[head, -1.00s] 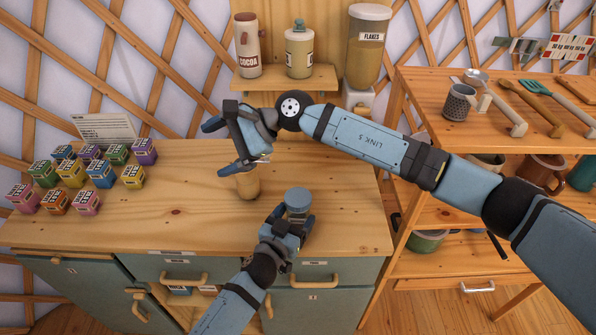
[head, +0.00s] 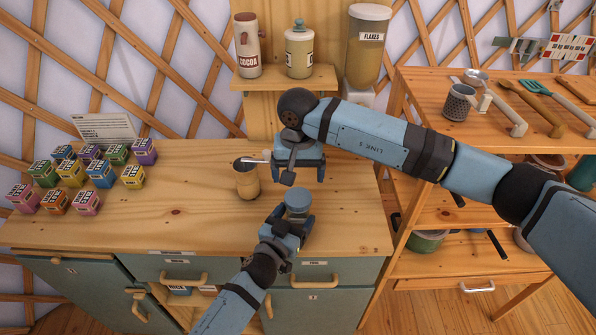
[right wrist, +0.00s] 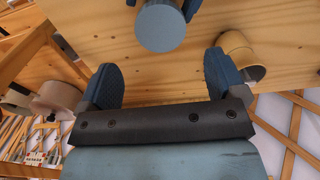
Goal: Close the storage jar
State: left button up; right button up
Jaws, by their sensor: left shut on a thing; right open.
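A tan, rounded jar (head: 247,184) stands upright on the wooden counter. Its top looks dark, and a thin pale piece with a rounded end lies at its rim; I cannot tell what it is. It also shows at the right of the right wrist view (right wrist: 238,52). My left gripper (head: 296,212) is shut on a grey-blue round piece (head: 298,199) with a flat top, right of and nearer than the jar. This piece shows in the right wrist view (right wrist: 161,26). My right gripper (head: 302,178) is open and empty, behind the held piece and right of the jar.
Several coloured boxes (head: 72,172) stand on the counter's left, before a card (head: 104,128). A shelf (head: 290,79) behind holds a cocoa jar (head: 248,47) and a pale canister (head: 299,52); a flakes container (head: 367,48) stands beside it. The wooden rack at right holds utensils. The counter's front middle is clear.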

aim_at(298, 197)
jog(key=shift+f, duration=4)
jog(key=c, duration=0.7)
jog(key=o, duration=0.9)
notch_tip(298, 197, up, 12)
pick_arm(q)
jog(key=o, duration=1.7)
